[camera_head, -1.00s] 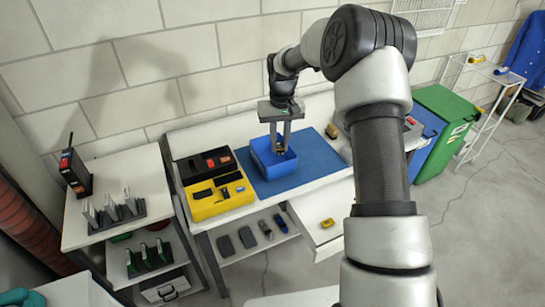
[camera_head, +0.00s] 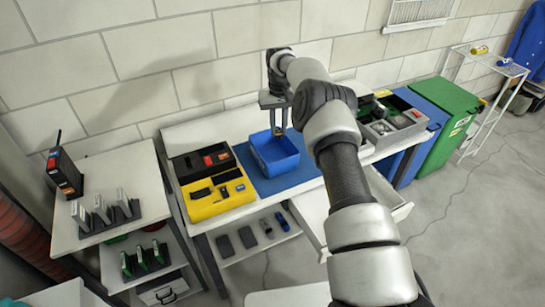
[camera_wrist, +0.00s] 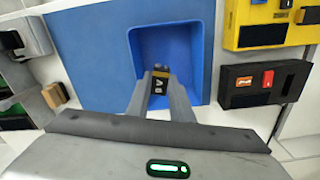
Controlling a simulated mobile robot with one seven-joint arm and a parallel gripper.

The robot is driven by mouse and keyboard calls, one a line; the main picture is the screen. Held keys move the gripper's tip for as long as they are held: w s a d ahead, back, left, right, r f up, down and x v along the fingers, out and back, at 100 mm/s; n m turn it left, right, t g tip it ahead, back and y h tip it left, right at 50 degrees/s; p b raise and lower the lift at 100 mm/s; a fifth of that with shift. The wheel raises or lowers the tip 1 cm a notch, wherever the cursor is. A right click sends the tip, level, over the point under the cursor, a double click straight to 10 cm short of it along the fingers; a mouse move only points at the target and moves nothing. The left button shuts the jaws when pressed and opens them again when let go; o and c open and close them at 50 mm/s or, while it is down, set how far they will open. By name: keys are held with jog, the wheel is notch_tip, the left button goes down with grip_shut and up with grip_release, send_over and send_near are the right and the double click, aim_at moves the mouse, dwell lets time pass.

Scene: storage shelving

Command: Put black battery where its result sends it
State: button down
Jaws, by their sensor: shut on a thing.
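The black battery (camera_wrist: 158,84) is between my gripper's fingers in the wrist view. It has dark sides with light lettering and a yellowish part. My gripper (camera_wrist: 160,82) is shut on it. In the head view my gripper (camera_head: 279,131) hangs over the far part of the blue bin (camera_head: 287,163), with the battery small at its tips. The blue bin also shows behind the fingers in the wrist view (camera_wrist: 198,60); its visible floor looks empty. I cannot tell the exact height of the battery over the bin.
The blue bin stands on a blue mat (camera_head: 255,184). A yellow tray (camera_head: 204,210) and a black tray (camera_head: 185,173) lie to its left. A grey divided box (camera_head: 378,140) stands to the right. An open drawer (camera_head: 400,212) juts out in front. A green container (camera_head: 448,103) stands beyond.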

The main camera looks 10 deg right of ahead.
aim_at(278, 132)
jog(key=shift+f+b, duration=0.6)
jog(key=shift+f, duration=1.15)
jog(key=c, duration=1.5)
grip_release()
notch_tip(278, 132, up, 17)
jog(key=p, duration=0.3)
jog(key=shift+r, duration=0.2)
